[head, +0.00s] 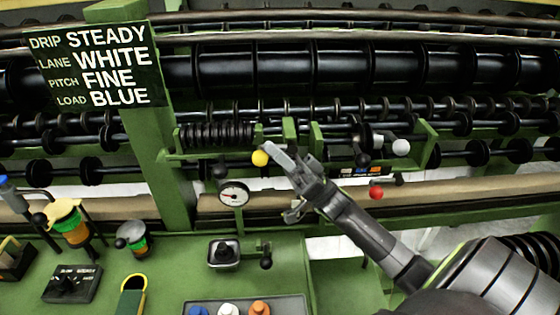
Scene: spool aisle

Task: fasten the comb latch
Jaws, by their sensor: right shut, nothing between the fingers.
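My right gripper (277,154) reaches in from the lower right to the green bracket on the roller frame. Its jaws are shut and hold nothing. The fingertips are just right of a yellow ball knob (260,158); I cannot tell whether they touch it. Above left of the fingertips is a black ribbed, comb-like part (216,134) on the green bracket. Which part is the comb latch is not clear, and the gripper hides some of the bracket. My left gripper is not in view.
A dial gauge (234,194) hangs below the bracket. A white knob (401,147) and a red knob (376,193) stand to the right. A sign (96,66) is at upper left. The green bench (185,270) holds a black lever box (224,253) and coloured buttons.

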